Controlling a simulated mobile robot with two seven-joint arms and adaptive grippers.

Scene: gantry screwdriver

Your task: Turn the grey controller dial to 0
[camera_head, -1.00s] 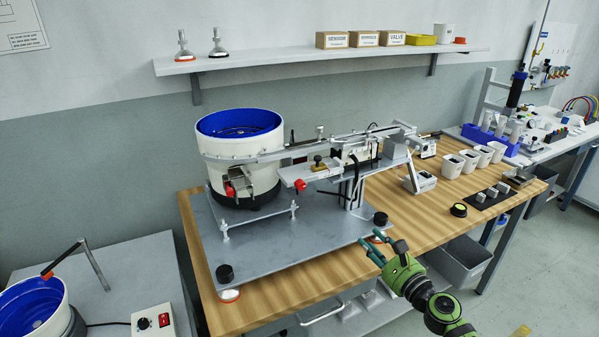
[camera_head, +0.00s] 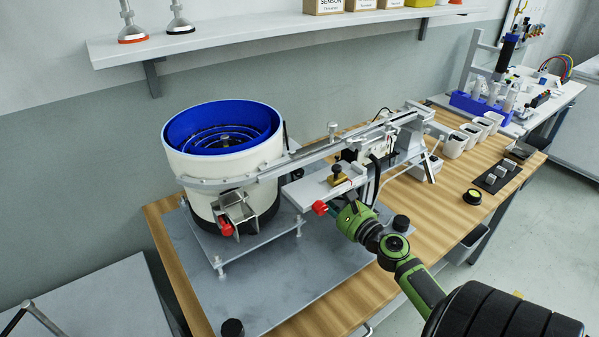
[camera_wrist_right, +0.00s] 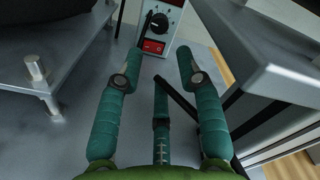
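In the right wrist view a grey controller box (camera_wrist_right: 175,20) stands ahead, with a black dial (camera_wrist_right: 159,23) that has a white mark and a red switch (camera_wrist_right: 153,46) below it. Its top edge is cut off. My right gripper (camera_wrist_right: 160,62) is open and empty, its green fingers spread on either side of the line to the controller. The dial is beyond the fingertips, apart from them. In the head view my right gripper's body (camera_head: 352,216) is beside the feeder's track, its fingertips hidden. I cannot make out this dial in the head view. My left gripper is not in view.
The white bowl feeder with a blue inside (camera_head: 222,130) stands on a grey plate (camera_head: 285,285). In the wrist view a grey block (camera_wrist_right: 265,60) is close on the right.

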